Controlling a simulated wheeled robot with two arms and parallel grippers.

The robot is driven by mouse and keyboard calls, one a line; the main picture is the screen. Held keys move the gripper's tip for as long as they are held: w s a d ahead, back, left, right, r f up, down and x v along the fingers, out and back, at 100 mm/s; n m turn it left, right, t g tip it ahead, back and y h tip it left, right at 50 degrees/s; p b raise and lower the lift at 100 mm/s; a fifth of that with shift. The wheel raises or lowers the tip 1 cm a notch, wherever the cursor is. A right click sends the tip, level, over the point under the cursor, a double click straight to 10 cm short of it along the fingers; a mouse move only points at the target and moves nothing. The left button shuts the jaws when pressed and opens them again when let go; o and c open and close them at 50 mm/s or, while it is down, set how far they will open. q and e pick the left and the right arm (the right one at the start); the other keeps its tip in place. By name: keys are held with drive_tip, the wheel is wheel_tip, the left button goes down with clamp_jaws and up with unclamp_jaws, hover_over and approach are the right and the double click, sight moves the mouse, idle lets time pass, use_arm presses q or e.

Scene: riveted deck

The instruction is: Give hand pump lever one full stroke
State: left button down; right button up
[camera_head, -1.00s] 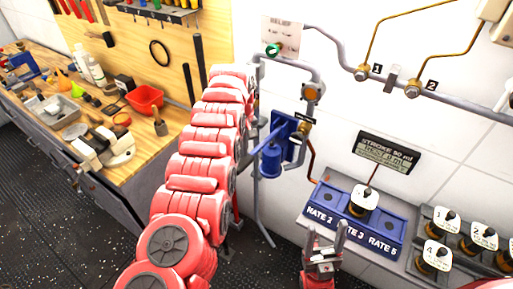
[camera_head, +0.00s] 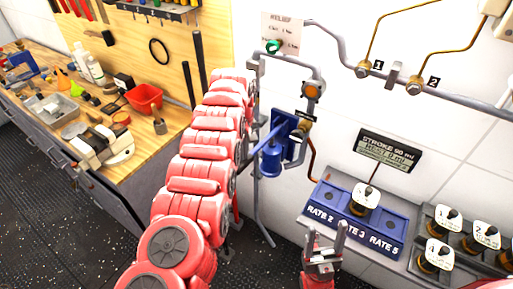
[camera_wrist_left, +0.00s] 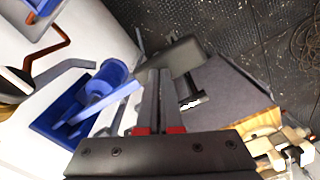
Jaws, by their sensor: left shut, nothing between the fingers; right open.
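The blue hand pump (camera_head: 270,160) is mounted low on the white wall, with a blue plate behind it. Its blue lever (camera_head: 264,138) slants down to the left, and its far end runs behind my left arm. In the left wrist view the lever (camera_wrist_left: 105,102) reaches toward my left gripper (camera_wrist_left: 160,74). Those fingers are shut and empty, with tips close to the lever's end; I cannot tell whether they touch. In the head view the left arm hides that gripper. My right gripper (camera_head: 325,238) is open and empty, below the blue rate panel.
A display (camera_head: 387,151) reads stroke 50 ml on top; its lower line is hard to read. The rate panel (camera_head: 330,221) holds one white-topped block (camera_head: 367,193). Several similar blocks stand right. A wooden workbench (camera_head: 150,165) lies left. Grey pipes (camera_head: 340,50) run along the wall.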

sight(244, 164)
use_arm(q)
wheel_tip(244, 164, down, 6)
drive_tip(key=b, duration=0.3)
drive_tip(key=shift+r, duration=0.1)
wheel_tip(244, 164, down, 3)
drive_tip(key=shift+r+b, duration=0.15)
drive_tip(key=shift+b, duration=0.6)
wheel_tip(244, 164, up, 5)
drive_tip(key=p, duration=0.3)
drive_tip(key=shift+r, duration=0.2)
wheel_tip(244, 164, up, 4)
drive_tip(key=shift+r, duration=0.6)
